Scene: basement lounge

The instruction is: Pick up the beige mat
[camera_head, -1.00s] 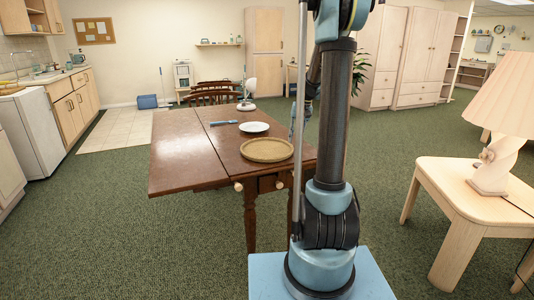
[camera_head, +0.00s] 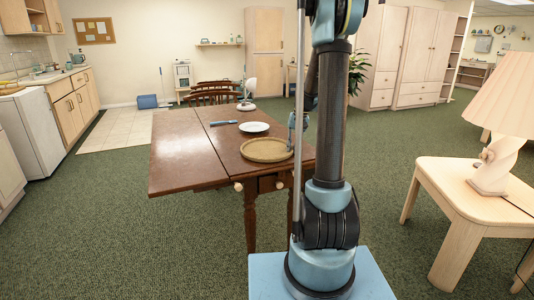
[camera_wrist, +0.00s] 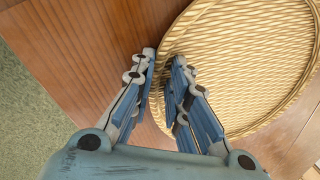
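The beige mat (camera_head: 267,150) is a round, woven tray-like disc with a raised rim, lying on the brown wooden table (camera_head: 185,160). In the wrist view the mat (camera_wrist: 245,65) fills the upper right. My gripper (camera_head: 290,147) is at the mat's right edge in the head view, partly hidden behind my arm. In the wrist view my gripper (camera_wrist: 164,60) straddles the mat's rim: one finger is over bare table, the other over the weave. A gap shows between the fingers. I cannot tell whether the fingertips touch the mat.
A white plate (camera_head: 254,127), a blue-handled utensil (camera_head: 224,122) and a white fan-like object (camera_head: 247,95) are on the table beyond the mat. The table's left leaf is clear. A side table (camera_head: 450,190) with a lamp (camera_head: 500,110) stands at right.

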